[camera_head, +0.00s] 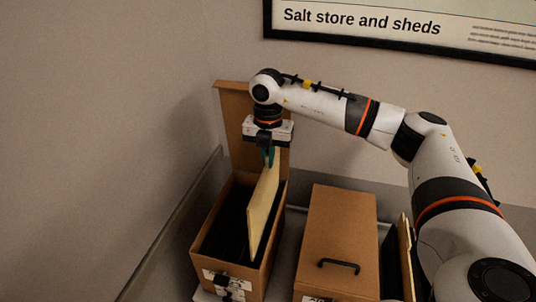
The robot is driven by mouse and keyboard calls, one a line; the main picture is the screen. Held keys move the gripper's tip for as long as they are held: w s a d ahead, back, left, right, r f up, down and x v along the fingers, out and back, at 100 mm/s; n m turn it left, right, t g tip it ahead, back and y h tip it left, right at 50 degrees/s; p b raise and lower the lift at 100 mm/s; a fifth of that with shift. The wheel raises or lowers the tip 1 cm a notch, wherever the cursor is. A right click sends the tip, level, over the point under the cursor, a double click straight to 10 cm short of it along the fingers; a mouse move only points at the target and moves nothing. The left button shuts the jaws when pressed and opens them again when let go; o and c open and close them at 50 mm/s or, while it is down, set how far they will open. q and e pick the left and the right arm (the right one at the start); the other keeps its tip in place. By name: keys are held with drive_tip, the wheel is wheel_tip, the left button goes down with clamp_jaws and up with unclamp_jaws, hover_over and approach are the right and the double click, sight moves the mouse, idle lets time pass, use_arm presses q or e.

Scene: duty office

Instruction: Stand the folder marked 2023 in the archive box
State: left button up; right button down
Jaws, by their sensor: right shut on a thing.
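A cream folder (263,210) stands on edge, its lower part inside the open brown archive box (275,245) at the left. Its top rises above the rim, near the box's right wall. No year mark can be read on it. My right gripper (268,160) points down and is shut on the folder's top edge. The box's lid (232,110) is raised at the back. The inside of the box is dark, and the folder's bottom edge is hidden. My left gripper is out of view.
A closed brown box (338,225) with a black handle (338,265) stands to the right. Beyond it, more folders (406,255) stand partly behind my right arm. A wall is close behind, with a framed sign (400,25) above.

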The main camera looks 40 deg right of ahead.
sight(268, 213)
drive_tip(key=shift+f+b, duration=7.5)
drive_tip(key=shift+f, duration=3.6)
drive_tip(key=c, duration=1.6)
unclamp_jaws()
drive_tip(key=shift+o, duration=0.4)
drive_tip(key=shift+w, duration=0.15)
drive_tip(key=shift+f, duration=0.1)
